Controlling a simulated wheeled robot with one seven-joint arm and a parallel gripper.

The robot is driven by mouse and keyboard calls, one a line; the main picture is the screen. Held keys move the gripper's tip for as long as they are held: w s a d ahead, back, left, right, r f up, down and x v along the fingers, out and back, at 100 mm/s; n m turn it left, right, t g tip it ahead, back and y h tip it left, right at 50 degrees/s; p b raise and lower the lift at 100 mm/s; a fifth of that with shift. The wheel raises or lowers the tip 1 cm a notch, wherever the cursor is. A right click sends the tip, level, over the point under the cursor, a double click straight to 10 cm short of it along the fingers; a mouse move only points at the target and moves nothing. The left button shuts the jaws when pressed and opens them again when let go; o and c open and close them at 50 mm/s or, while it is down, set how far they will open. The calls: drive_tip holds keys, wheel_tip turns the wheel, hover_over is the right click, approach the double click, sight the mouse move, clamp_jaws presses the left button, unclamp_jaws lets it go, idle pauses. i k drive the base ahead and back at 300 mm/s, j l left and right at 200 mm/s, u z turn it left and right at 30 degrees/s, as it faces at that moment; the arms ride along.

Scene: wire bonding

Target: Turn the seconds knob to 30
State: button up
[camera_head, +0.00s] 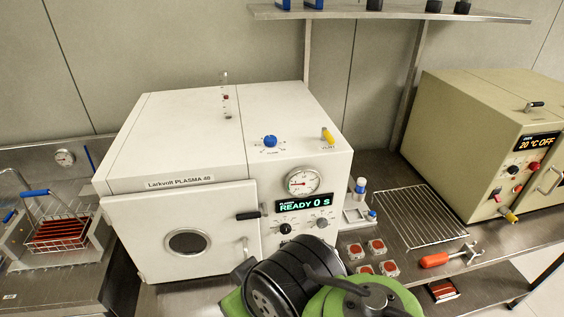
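The white plasma machine (185,130), labelled Larkvolt PLASMA 40, stands on the bench. Its green display (303,204) reads READY 0 S. Below the display are a left dark knob (285,228) and a right grey knob (321,222), each with dial marks around it. The lettering is too small to tell which is the seconds knob. My green and black arm is at the bottom centre, in front of the lower panel. My gripper's fingertips do not show, so I cannot see whether they touch a knob.
A blue knob (270,141) and yellow handle (327,135) are on top of the machine. Its door (188,243) looks shut. A wire rack (420,217), red squares and a red-handled tool (434,260) lie at right. A beige oven (470,140) stands beyond.

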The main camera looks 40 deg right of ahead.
sight(322, 223)
drive_tip(key=z, duration=0.85)
